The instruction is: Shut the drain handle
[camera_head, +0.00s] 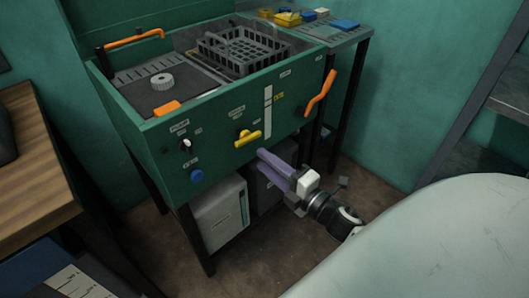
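A green parts washer stands in the middle, and a yellow valve handle (248,138) sits on its front panel, lying roughly level and tilted up to the right. It looks like the drain handle, but the small labels by it cannot be read. My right gripper (261,158) has purple fingers that point up and left at the panel. Their tips are just below and right of the yellow handle and seem apart from it. The fingers lie close together, and I cannot tell whether they are open. My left gripper is not in view.
An orange lever (320,93) sticks out at the panel's right. A black basket (243,50) is in the washer's tub. A wooden bench (35,170) stands at left, metal shelving (470,110) at right.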

